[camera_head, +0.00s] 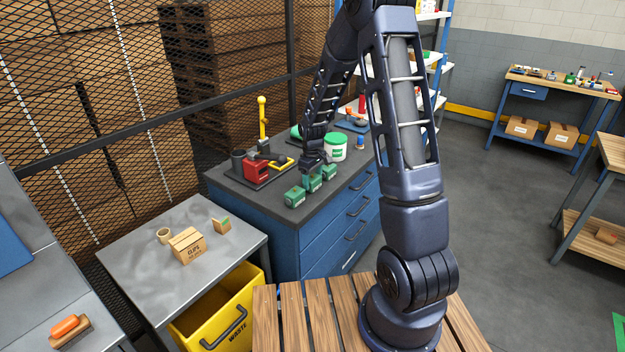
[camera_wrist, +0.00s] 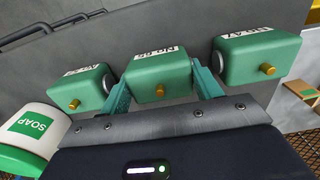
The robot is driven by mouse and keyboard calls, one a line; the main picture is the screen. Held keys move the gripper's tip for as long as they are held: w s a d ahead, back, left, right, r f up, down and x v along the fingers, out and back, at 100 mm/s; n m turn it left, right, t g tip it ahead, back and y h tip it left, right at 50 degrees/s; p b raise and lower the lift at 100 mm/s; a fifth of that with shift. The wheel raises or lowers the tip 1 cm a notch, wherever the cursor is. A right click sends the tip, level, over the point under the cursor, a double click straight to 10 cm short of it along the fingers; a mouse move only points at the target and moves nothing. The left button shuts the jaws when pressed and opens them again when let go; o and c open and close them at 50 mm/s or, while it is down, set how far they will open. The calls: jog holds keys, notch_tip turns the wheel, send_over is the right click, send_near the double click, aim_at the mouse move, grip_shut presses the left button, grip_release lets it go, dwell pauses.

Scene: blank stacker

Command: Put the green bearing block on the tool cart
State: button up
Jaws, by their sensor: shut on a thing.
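Three green bearing blocks with white labels and brass fittings are in a row at the front edge of a blue drawer cabinet's grey top (camera_head: 262,199). My gripper (camera_head: 314,176) is shut on the middle block (camera_wrist: 160,78), with one teal finger on each side. In the head view this block (camera_head: 313,185) shows just under the gripper; I cannot tell whether it touches the top. The other blocks are the near one (camera_head: 294,197) and the far one (camera_head: 329,172). No label marks the tool cart, so I cannot tell which piece it is.
A grey table (camera_head: 135,257) with a carton (camera_head: 188,246) stands left, above a yellow waste bin (camera_head: 218,310). A blue workbench (camera_head: 520,105) is far right.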

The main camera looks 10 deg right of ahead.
aim_at(313, 175)
jog(key=shift+f, duration=0.1)
jog(key=o, duration=1.4)
jog(key=shift+o, duration=0.2)
notch_tip(313, 175, up, 11)
jog(key=shift+f, duration=0.15)
jog(key=s+d+r+m+t, duration=0.1)
jog(key=s+d+r+m, duration=0.1)
jog(key=s+d+r, duration=0.4)
jog(key=s+d+r+m+t, duration=0.1)
jog(key=s+d+r+m, duration=0.1)
jog(key=s+r, duration=0.7)
jog(key=s+d+r+m+t, duration=0.1)
jog(key=s+d+r+m, duration=0.1)
jog(key=s, duration=0.6)
jog(key=s+d+r+m+t, duration=0.1)
jog(key=s+d+r+m, duration=0.1)
jog(key=s, duration=0.6)
jog(key=shift+d+m+t, duration=0.3)
jog(key=shift+d+m, duration=0.2)
jog(key=shift+d, duration=0.15)
